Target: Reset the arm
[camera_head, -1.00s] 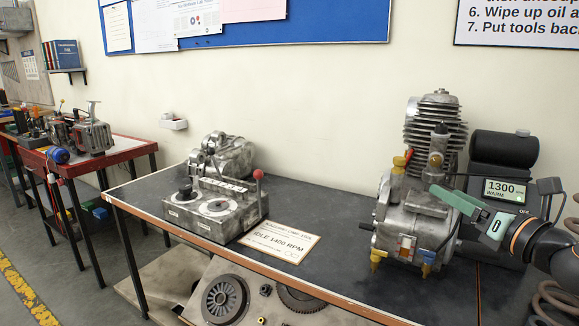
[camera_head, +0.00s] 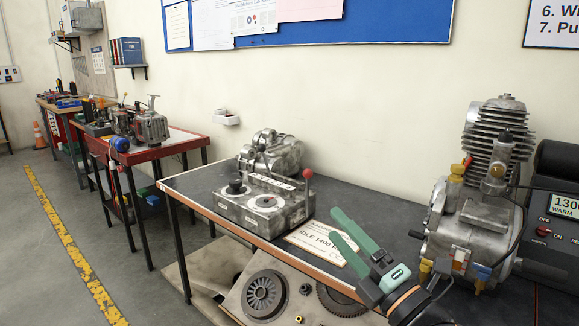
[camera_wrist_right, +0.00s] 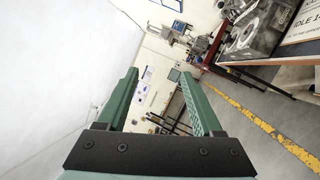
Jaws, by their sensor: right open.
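My right gripper (camera_head: 345,232) is open, with its two green fingers apart and nothing between them. In the head view it is in front of the bench, overlapping the idle-speed sign (camera_head: 322,243). It also shows in the right wrist view (camera_wrist_right: 165,100), again empty. The engine (camera_head: 480,200) with its finned cylinder stands on the bench to the right of the gripper, apart from it. My left gripper is not in view.
The dark workbench (camera_head: 205,180) carries a control box (camera_head: 264,205) with a red-knobbed lever, left of the gripper. A tachometer unit (camera_head: 555,230) stands at the right. A red table (camera_head: 180,142) is farther left. Open floor with a yellow line (camera_head: 70,245) lies at the left.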

